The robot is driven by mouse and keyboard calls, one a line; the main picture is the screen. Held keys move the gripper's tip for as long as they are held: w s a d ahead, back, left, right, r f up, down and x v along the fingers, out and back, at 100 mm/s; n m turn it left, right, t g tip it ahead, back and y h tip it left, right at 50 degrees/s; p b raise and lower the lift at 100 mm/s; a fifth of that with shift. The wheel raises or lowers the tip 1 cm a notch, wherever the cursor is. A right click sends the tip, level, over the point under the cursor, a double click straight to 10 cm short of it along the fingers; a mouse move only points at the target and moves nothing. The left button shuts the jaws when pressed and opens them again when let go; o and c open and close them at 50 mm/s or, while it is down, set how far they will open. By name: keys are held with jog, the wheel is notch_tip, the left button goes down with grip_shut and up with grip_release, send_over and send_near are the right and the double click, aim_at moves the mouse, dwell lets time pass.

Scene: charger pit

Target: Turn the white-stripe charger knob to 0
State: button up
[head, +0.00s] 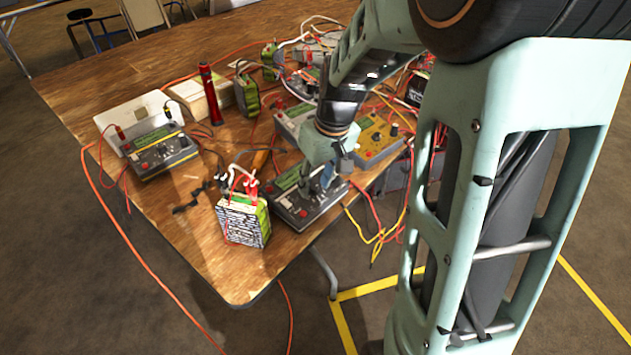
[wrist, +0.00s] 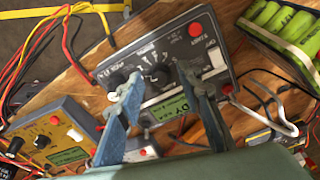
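A dark charger (head: 297,212) lies near the table's front edge under my gripper; it also shows in the wrist view (wrist: 215,62). Its face has a black knob (wrist: 160,75) with white dial marks, a red button (wrist: 195,30) and a green display (wrist: 172,108). My gripper (wrist: 160,78) is open, one finger on each side of the knob in the wrist view. Whether the fingers touch it cannot be told. In the head view my gripper (head: 318,182) hides part of the charger.
A battery pack (head: 243,222) with red and white leads stands left of the charger. A yellow charger (head: 378,140) lies behind to the right, a yellow-striped charger (head: 165,152) at the left. A red cylinder (head: 210,93) stands further back. Loose cables run around. Bare table shows at front left.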

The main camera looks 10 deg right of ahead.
aim_at(325, 201)
jog(key=v, duration=1.1)
jog(key=shift+r, duration=0.35)
jog(key=shift+s+d, duration=0.1)
